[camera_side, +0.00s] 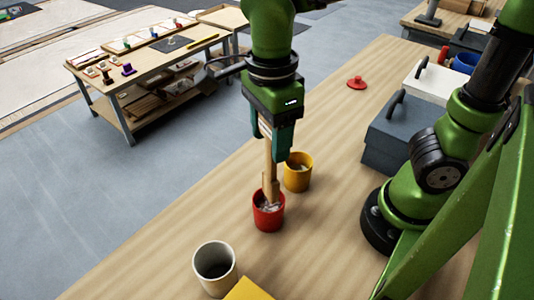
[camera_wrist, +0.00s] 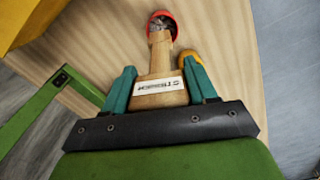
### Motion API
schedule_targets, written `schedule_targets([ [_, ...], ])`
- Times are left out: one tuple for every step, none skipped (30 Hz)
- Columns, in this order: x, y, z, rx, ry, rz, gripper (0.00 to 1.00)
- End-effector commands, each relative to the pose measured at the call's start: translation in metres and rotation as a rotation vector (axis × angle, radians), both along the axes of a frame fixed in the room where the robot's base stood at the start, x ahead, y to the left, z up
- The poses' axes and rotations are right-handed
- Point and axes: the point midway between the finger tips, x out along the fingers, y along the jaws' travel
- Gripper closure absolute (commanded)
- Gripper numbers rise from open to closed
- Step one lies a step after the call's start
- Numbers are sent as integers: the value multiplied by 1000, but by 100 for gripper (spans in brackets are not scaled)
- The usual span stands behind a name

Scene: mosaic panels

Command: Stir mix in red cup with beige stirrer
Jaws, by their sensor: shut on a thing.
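The red cup (camera_side: 267,213) stands upright on the wooden table, with a greyish mix inside. My gripper (camera_side: 272,135) is above it, shut on the beige stirrer (camera_side: 270,172), which points down with its lower end in the red cup. In the wrist view, the stirrer (camera_wrist: 158,92) sits between the teal fingers of my gripper (camera_wrist: 160,90) and carries a white label. Its far end reaches the red cup (camera_wrist: 172,22). The stirrer's tip is hidden in the cup.
A yellow cup (camera_side: 298,172) stands close behind the red cup. A white cup (camera_side: 214,268) stands at the front left, beside a yellow object (camera_side: 248,290) cut off by the frame. A red lid-like piece (camera_side: 357,83) and a grey box (camera_side: 396,135) are farther back.

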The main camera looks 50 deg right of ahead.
Motion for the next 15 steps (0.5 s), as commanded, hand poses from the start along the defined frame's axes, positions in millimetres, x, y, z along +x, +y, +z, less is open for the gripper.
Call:
schedule_targets([
  [-1, 0, -5, -1, 3, 1, 89],
  [-2, 0, -8, -1, 2, 2, 89],
  [-1, 0, -12, -2, 3, 1, 89],
  [-1, 0, -15, -2, 3, 1, 89],
  [-1, 0, -17, -2, 4, 1, 89],
  [-1, 0, -21, -1, 3, 1, 89],
  [-1, 0, -23, -2, 3, 2, 89],
  [-2, 0, -26, -2, 3, 1, 89],
  [-1, 0, -30, -2, 2, 1, 89],
  [-2, 0, -32, -2, 3, 0, 89],
  [-1, 0, -35, -1, 2, 0, 89],
  [-1, 0, -39, -1, 3, 0, 89],
  [-1, 0, -42, -2, 4, 0, 89],
  [-1, 0, -44, -1, 3, 0, 89],
  [-1, 0, -48, -2, 3, -1, 89],
])
